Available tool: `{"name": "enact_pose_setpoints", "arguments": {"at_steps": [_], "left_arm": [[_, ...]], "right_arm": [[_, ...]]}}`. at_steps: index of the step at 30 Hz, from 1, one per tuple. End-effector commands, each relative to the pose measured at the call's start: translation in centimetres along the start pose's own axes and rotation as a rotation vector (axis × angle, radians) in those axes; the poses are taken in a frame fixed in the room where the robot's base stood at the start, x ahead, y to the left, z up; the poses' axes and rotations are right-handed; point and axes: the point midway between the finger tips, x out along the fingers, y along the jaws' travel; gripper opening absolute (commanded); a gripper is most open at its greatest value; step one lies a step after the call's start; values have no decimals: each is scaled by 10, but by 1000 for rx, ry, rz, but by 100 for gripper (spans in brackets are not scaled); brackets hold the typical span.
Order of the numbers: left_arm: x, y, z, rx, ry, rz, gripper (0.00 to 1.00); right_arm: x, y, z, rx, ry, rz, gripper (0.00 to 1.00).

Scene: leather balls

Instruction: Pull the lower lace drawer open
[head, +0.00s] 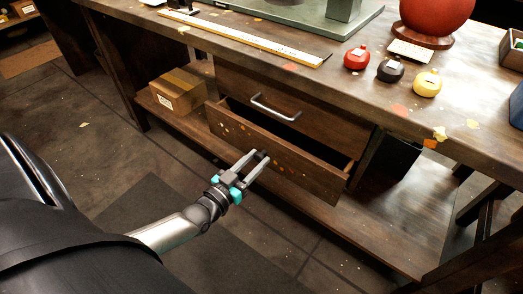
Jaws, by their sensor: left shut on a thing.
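The lower drawer (305,172) under the workbench is pulled partly out, and a dark gap shows behind its wooden front. The upper drawer (315,122) above it is closed and has a metal bar handle (275,108). My left gripper (259,158) is at the middle of the lower drawer's front, with its fingers shut on that drawer's handle. The handle itself is mostly hidden by the fingers. The inside of the drawer is too dark to make out. My right gripper is not in view.
A cardboard box (179,91) sits on the lower shelf left of the drawers. The floor before the drawer is clear.

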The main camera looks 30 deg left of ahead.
Motion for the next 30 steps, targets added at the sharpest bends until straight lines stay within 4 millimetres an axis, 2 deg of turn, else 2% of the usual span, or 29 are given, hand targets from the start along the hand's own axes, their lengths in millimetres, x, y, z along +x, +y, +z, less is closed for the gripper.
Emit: {"name": "enact_pose_setpoints", "arguments": {"at_steps": [12, 18, 24, 30], "left_arm": [[-83, 0, -2, -1, -7, 0, 0], [-120, 0, -1, -2, -6, 0, 0], [-145, 0, 0, -1, -3, 0, 0], [-156, 1, 0, -2, -1, 0, 0]], "right_arm": [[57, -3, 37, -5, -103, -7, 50], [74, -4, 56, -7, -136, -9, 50], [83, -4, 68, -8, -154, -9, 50], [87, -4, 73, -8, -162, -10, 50]]}}
